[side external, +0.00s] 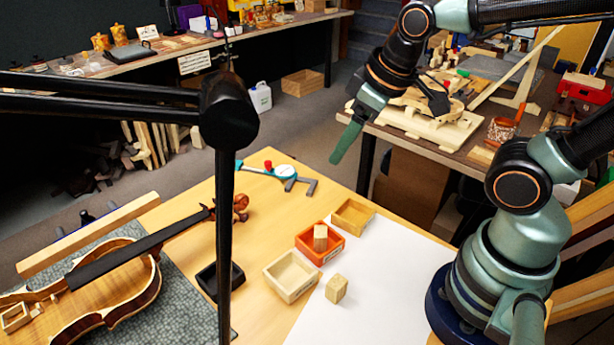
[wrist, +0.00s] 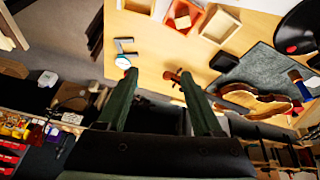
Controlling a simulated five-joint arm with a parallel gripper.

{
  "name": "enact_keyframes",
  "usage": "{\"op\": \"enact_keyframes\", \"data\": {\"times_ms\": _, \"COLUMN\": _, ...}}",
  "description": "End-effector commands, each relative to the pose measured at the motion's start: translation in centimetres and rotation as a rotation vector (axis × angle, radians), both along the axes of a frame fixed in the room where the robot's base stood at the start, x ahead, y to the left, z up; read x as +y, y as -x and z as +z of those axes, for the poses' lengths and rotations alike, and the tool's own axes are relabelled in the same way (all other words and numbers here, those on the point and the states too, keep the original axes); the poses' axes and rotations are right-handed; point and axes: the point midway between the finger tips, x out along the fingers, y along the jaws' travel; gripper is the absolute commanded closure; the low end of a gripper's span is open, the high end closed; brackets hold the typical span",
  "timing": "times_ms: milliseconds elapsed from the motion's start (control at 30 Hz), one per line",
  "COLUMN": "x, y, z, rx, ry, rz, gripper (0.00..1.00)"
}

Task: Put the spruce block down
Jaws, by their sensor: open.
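A pale wooden block (side external: 320,237) sits inside the orange tray (side external: 331,254). It also shows in the wrist view (wrist: 182,20). A second pale wooden block (side external: 336,289) rests on the white sheet (side external: 364,270), in front of the trays. I cannot tell which block is the spruce one. My gripper (side external: 340,150) is raised well above the bench, beyond and to the right of the trays. In the wrist view its two green fingers (wrist: 160,76) are spread apart with nothing between them.
A pale wooden tray (side external: 291,276), a tan tray (side external: 352,216) and a black tray (side external: 215,283) stand near the orange one. A violin (side external: 110,280) lies on a grey mat at left. A dial caliper (side external: 283,172) lies at the bench's far edge. A dark lamp arm (side external: 226,200) crosses the view.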

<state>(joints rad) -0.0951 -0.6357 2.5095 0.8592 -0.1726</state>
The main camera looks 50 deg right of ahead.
Motion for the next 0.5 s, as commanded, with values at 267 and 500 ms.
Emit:
{"op": "enact_keyframes", "data": {"times_ms": 267, "x": 7.7, "y": 3.6, "z": -9.0, "rx": 0.224, "ry": 0.202, "rz": 0.79, "gripper": 0.32}}
{"op": "enact_keyframes", "data": {"times_ms": 500, "x": 10.2, "y": 7.1, "z": -13.2, "rx": 0.313, "ry": 0.286, "rz": 1.219, "gripper": 0.32}}
